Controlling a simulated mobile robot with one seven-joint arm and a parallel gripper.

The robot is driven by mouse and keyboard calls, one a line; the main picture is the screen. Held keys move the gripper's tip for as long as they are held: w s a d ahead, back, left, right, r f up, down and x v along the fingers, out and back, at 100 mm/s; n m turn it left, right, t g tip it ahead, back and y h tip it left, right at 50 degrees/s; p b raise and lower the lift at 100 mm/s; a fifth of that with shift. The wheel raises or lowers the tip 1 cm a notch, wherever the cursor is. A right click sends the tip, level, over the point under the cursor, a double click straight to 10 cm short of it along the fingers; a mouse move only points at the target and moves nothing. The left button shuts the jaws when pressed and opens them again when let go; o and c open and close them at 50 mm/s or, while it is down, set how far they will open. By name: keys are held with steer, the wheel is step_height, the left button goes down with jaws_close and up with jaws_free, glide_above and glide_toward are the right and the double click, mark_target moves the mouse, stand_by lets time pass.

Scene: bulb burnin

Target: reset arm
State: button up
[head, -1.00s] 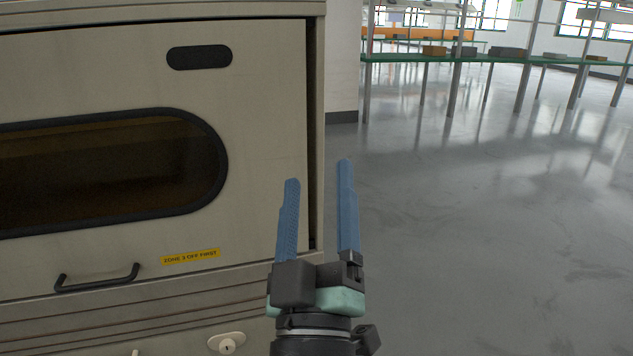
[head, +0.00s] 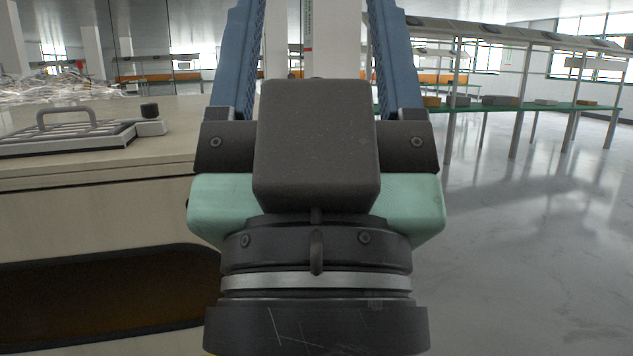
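My gripper (head: 312,50) is large and close in the middle of the head view, pointing up and away. Its two blue fingers stand wide apart, and their tips run out of the top of the picture. I see nothing held between the visible parts of the fingers. The gripper's dark body and pale green sides hide part of the cabinet's right side behind it.
A beige cabinet (head: 90,226) with a dark window fills the left. On its top lie a grey rack with a handle (head: 70,130) and a heap of clear, shiny material (head: 60,88). Shelving with a green bench top (head: 540,108) stands back right. The grey floor (head: 540,240) at right is clear.

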step_height(320, 180, up, 23)
steer(key=p, duration=2)
steer(key=shift+p, duration=0.35)
